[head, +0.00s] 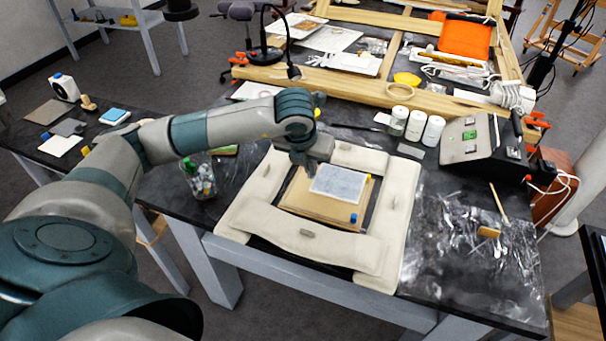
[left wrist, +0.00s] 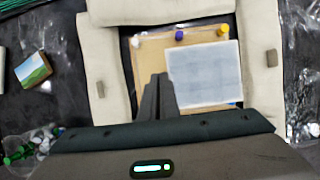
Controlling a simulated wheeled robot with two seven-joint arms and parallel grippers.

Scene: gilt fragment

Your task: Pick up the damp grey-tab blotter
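The pale grey blotter (head: 338,184) is a thin square sheet over the right part of the tan board (head: 300,201). It also shows in the left wrist view (left wrist: 205,75), where its right edge reaches past the board. A separate grey tab cannot be made out on it. My left gripper (head: 311,168) is at its left edge. In the left wrist view the dark fingers (left wrist: 160,80) are together, closed on that edge; the exact contact is partly hidden. How high the sheet is above the board is hard to tell. My right gripper is out of view.
Cream padded bolsters (head: 305,233) frame the board. A yellow pin (head: 369,176) and blue pin (head: 353,218) are at its right side. A clear jar (head: 201,181) stands left. White-lidded bottles (head: 415,124) stand behind right. Crumpled clear film (head: 458,240) covers the right tabletop.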

